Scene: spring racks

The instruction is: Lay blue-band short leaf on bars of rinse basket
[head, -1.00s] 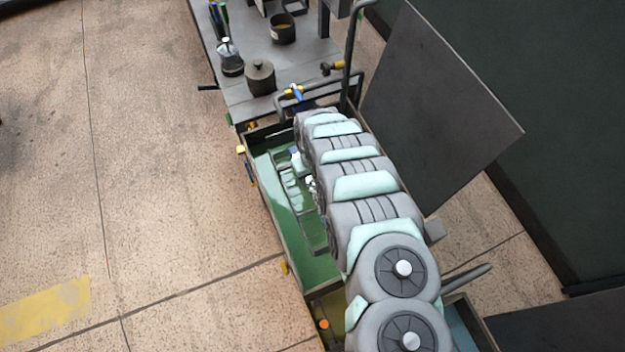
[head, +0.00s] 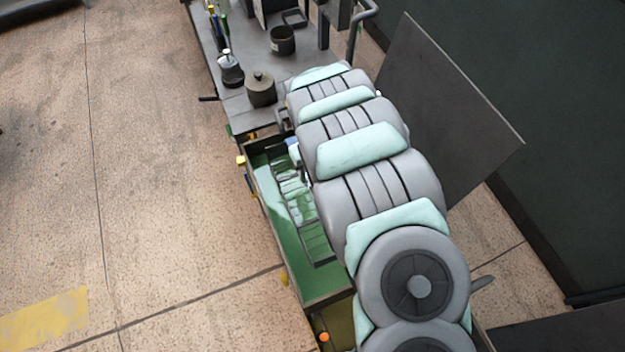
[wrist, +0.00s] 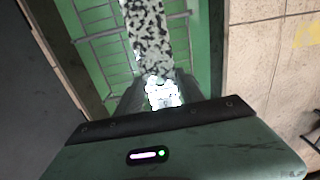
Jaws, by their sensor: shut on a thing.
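In the wrist view my gripper (wrist: 160,90) is shut on a flat speckled black-and-white leaf (wrist: 149,36), which reaches away from the jaws. Bright glare covers the leaf at the jaws, and I cannot make out a blue band there. The rinse basket (wrist: 92,20) shows its grey bars over green to the left of the leaf and partly under it. I cannot tell whether the leaf touches the bars. In the head view the rinse basket (head: 317,243) sits in the green tank, and my arm hides most of my gripper and the leaf.
The green tank (head: 292,262) has a dark raised rim. Beyond it a grey bench (head: 228,98) holds a lidded pot (head: 261,89), an open dark pot (head: 282,41) and a small jar (head: 230,68). A large dark panel (head: 440,120) stands right of my arm. Floor at left is clear.

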